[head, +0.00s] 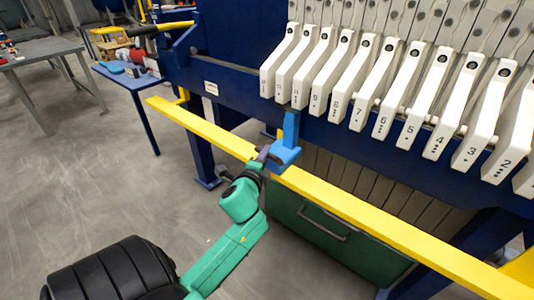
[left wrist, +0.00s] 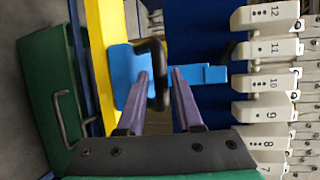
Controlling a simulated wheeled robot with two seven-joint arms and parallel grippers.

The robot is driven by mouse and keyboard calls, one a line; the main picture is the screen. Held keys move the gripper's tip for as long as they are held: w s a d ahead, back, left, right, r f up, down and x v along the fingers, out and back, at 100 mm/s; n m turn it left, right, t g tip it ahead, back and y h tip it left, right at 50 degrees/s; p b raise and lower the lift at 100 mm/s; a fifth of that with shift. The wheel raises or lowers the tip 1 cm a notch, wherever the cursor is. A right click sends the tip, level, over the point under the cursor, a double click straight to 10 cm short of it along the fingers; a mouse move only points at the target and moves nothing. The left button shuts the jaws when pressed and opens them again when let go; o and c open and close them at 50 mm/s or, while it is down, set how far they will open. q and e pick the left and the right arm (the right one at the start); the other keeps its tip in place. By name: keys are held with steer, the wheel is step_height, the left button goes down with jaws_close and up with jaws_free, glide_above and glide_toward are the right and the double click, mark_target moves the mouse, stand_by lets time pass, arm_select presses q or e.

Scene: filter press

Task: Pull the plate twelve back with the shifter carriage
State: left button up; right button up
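Plate twelve (head: 279,62) is the white, numbered handle at the left end of the row in the head view. In the left wrist view, plate twelve (left wrist: 266,15) is at the top right. The blue shifter carriage (head: 286,153) sits on the yellow rail, its upright arm pointing up below plates eleven and ten. In the left wrist view, the carriage's arm (left wrist: 205,75) ends between the levels of those two plates. My right gripper is not in view.
The yellow rail (head: 360,212) runs along the front of the blue press frame (head: 235,85). A green bin (head: 335,235) stands below it. Several other white plates (head: 410,95) hang to the right. Tables (head: 45,52) stand at the left, with bare floor between.

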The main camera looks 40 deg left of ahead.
arm_select(q)
steer(key=shift+x, duration=0.9)
jaws_close()
steer(key=shift+f, duration=0.1)
stand_by(0.6)
